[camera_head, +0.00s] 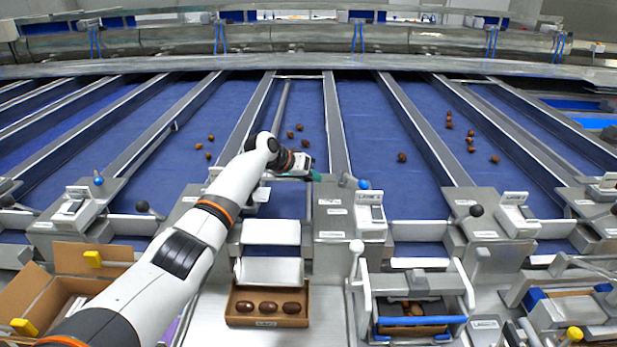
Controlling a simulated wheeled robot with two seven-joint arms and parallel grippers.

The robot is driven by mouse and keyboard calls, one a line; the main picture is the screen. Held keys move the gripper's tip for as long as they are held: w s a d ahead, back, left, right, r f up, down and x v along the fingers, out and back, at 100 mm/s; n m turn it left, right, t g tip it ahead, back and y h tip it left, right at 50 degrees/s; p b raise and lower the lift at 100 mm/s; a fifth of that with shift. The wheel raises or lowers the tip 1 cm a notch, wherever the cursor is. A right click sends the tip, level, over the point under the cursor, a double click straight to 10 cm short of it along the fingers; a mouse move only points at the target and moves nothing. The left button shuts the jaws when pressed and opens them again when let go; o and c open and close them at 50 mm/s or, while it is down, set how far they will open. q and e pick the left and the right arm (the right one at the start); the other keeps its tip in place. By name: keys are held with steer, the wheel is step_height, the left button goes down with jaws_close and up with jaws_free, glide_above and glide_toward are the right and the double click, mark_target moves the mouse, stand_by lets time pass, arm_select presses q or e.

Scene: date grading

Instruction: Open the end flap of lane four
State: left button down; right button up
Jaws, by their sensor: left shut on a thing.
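My left gripper (308,174) reaches over the near end of the middle blue lane (285,202), beside the metal block (333,212) on its right. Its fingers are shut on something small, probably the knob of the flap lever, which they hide. A label box (370,212) marked LANE stands to the right; its number is too small to read surely. White panels (270,232) lie below the lane end. I cannot tell how the flap stands. My right gripper is not in view.
Several dates (300,128) lie on the belts. Black knobs (476,210) and blue knobs (364,184) stand at lane ends. A carton with three dates (267,318) sits below the panels. A blue-edged tray (420,328) in a metal frame and an open carton (95,258) flank it.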

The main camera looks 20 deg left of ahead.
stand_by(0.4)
arm_select(q)
steer(key=c, duration=1.4)
jaws_free()
steer(key=shift+c, duration=0.2)
steer(key=o, duration=0.3)
steer(key=shift+w+f, duration=0.15)
steer(key=shift+o, duration=0.2)
steer(key=shift+w+f, duration=0.1)
steer(key=shift+w, duration=0.05)
steer(key=b+v, duration=0.2)
steer(key=v, duration=1)
